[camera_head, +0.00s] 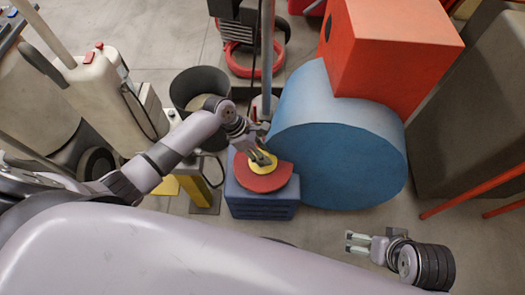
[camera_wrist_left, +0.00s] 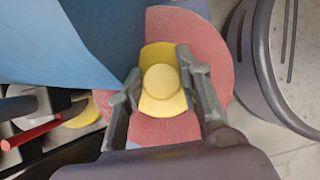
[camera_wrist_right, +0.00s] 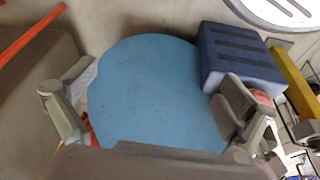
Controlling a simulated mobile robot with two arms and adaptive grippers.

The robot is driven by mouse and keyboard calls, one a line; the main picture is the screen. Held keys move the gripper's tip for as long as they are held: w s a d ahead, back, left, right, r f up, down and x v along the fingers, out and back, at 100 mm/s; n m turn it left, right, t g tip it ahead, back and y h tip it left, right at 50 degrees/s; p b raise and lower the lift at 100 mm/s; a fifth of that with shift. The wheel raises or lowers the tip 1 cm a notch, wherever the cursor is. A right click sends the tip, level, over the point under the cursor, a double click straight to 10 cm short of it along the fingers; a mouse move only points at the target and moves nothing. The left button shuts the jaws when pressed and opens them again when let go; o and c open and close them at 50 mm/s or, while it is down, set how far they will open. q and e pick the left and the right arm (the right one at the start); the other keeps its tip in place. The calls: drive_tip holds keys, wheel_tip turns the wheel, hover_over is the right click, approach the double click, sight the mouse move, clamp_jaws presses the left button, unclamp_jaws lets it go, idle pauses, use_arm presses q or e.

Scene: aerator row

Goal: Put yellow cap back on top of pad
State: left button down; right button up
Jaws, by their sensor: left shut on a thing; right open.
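The yellow cap (camera_wrist_left: 162,82) is round with a raised knob and sits between the fingers of my left gripper (camera_wrist_left: 158,92) in the left wrist view. My left gripper (camera_head: 261,158) is shut on it. The cap is over the red round pad (camera_head: 265,181), which lies on top of a blue block (camera_head: 262,207). The pad also shows around the cap in the left wrist view (camera_wrist_left: 165,130). I cannot tell whether the cap touches the pad. My right gripper (camera_head: 350,242) is open and empty, low at the right, apart from the pad.
A large blue drum (camera_head: 345,165) stands right beside the blue block, with a red-orange box (camera_head: 390,50) above it. A dark bucket (camera_head: 200,88) and a white canister (camera_head: 105,100) stand to the left. Orange bars (camera_head: 475,190) are at the far right. Floor around my right gripper is clear.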

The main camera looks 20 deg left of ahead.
idle(0.3)
drive_tip(key=shift+w+r, duration=0.1)
drive_tip(key=shift+w, duration=0.1)
idle(0.3)
use_arm(q)
drive_tip(key=shift+p, duration=0.4)
use_arm(e)
drive_tip(key=shift+x, duration=0.85)
use_arm(q)
drive_tip(key=shift+p, duration=0.4)
use_arm(e)
drive_tip(key=x, duration=0.3)
drive_tip(key=shift+s+a+f, duration=0.1)
drive_tip(key=shift+s+f, duration=0.15)
drive_tip(key=shift+f, duration=0.1)
use_arm(q)
drive_tip(key=shift+f, duration=0.15)
use_arm(e)
drive_tip(key=shift+r, duration=0.2)
